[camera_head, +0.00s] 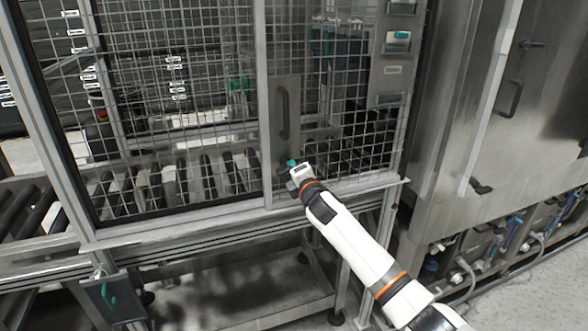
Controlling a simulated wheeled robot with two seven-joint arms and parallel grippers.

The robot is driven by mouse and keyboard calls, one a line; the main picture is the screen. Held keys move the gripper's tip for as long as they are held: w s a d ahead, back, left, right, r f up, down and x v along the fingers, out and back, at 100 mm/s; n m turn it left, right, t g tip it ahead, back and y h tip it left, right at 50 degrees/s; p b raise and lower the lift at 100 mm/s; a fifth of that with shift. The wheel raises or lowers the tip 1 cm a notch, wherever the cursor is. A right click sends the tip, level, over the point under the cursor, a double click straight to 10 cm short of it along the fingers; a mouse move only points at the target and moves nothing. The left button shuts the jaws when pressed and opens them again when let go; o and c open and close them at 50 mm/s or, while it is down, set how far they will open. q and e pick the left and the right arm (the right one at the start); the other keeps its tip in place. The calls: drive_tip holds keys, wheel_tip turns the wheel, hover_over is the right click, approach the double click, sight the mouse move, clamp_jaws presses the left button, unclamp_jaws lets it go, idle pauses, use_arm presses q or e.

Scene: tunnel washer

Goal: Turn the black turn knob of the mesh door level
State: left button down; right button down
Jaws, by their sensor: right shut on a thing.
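The mesh door (190,110) fills the upper left and middle of the view, with a metal frame and wire grid. A grey plate (284,88) on it carries a dark upright pull handle (283,113). My right gripper (294,169) is at the lower end of this plate, its arm coming in from the lower right. It is shut on the black turn knob, which is mostly hidden behind the gripper, so its angle cannot be told. A small teal spot shows at the gripper's tip. My left gripper is not in view.
Behind the mesh runs a roller conveyor (160,187). A grey control panel (394,55) is at the upper right of the mesh. A large steel cabinet (520,110) stands at the right, with hoses and valves below. A lower metal shelf (240,290) lies under the door.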

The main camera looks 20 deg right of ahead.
drive_tip(key=shift+f+m, duration=0.15)
drive_tip(key=shift+m, duration=0.8)
drive_tip(key=shift+f+m, duration=0.1)
drive_tip(key=shift+m, duration=0.85)
drive_tip(key=c, duration=1.5)
unclamp_jaws()
drive_tip(key=shift+d, duration=0.1)
drive_tip(key=shift+s+d+b, duration=0.2)
drive_tip(key=shift+s+b, duration=1.4)
drive_tip(key=shift+s, duration=4.45)
